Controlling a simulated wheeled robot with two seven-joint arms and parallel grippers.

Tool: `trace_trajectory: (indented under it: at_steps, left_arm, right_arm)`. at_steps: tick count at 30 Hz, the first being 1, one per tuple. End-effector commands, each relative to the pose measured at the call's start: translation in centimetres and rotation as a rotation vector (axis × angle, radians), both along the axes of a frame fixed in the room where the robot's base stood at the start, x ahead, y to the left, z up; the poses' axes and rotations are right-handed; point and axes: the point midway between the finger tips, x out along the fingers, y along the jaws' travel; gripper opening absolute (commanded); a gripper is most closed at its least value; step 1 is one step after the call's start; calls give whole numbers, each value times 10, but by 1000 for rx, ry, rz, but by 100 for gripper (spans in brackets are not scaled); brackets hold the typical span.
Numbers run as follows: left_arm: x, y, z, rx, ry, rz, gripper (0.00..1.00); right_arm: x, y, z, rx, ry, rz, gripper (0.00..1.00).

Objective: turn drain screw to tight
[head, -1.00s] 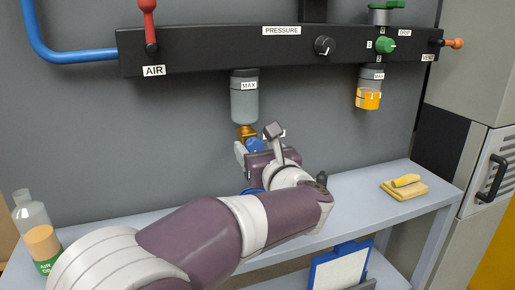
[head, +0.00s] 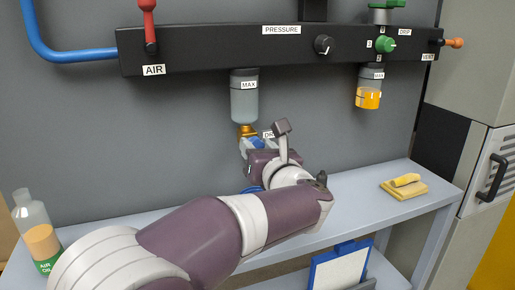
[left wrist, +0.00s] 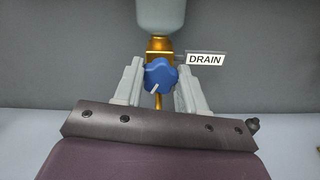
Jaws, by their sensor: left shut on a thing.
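The blue drain screw (left wrist: 160,75) sits on a brass fitting (left wrist: 158,46) under the grey bowl, with a white mark on its face pointing to the lower left. It also shows in the head view (head: 257,143), partly hidden by my gripper. My left gripper (left wrist: 158,78) has one finger on each side of the blue knob and is shut on it. The DRAIN label (left wrist: 206,59) is beside the fitting on the right. My right gripper is in neither view.
The bowl (head: 244,98) hangs from the black manifold bar (head: 215,48). A second bowl with amber liquid (head: 368,98) hangs at the right. On the bench (head: 340,207) are an oil bottle (head: 32,215) at left and a yellow cloth (head: 404,190) at right.

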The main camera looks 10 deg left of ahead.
Motion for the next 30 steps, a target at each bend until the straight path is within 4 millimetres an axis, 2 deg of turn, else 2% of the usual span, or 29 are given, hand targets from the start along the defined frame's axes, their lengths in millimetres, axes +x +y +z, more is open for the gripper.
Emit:
trace_trajectory:
  at_steps: [14,30]
  left_arm:
    - [1,-2,0,366,250,-1,10]
    - [2,-3,0,792,537,-2,10]
  right_arm:
    - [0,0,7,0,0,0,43]
    - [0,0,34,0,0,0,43]
